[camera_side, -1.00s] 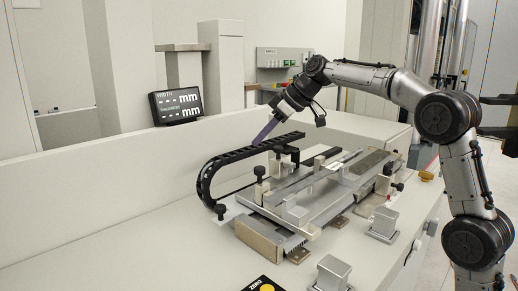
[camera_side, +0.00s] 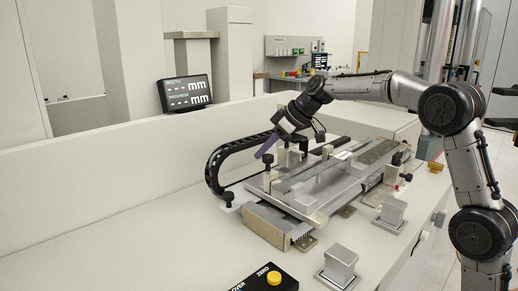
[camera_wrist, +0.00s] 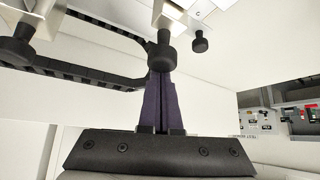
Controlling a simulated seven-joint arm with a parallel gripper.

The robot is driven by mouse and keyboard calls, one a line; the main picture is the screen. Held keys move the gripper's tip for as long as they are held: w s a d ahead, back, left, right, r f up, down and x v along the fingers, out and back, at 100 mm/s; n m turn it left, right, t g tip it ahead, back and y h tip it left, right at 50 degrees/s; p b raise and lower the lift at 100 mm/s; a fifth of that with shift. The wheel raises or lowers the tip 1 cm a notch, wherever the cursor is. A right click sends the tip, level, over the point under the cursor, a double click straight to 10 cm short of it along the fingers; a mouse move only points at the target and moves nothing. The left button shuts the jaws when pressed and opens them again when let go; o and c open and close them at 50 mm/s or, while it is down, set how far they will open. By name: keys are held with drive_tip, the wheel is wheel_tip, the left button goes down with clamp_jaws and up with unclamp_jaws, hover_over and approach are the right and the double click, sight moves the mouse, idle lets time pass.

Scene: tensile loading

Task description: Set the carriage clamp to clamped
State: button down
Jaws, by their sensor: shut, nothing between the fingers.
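The metal carriage (camera_side: 315,187) lies on the bench in the side view, with several black-knobbed screws on it.
A black cable chain (camera_side: 214,165) curves left of and behind the carriage. More black knobs (camera_wrist: 199,42) are close by in the wrist view. Metal blocks (camera_side: 340,262) and a yellow-button box (camera_side: 268,279) stand in front. The bench at left is clear.

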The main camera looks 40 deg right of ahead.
drive_tip(key=s, duration=0.4)
drive_tip(key=shift+s+f, duration=0.1)
drive_tip(key=shift+s, duration=0.05)
drive_tip(key=shift+f, duration=0.15)
drive_tip(key=shift+d, duration=0.1)
drive_tip(key=w+a, duration=0.2)
drive_tip(key=w, duration=0.2)
drive_tip(key=v, duration=1.1)
drive_tip(key=shift+w+a+r, duration=0.2)
drive_tip(key=shift+w+r, duration=0.1)
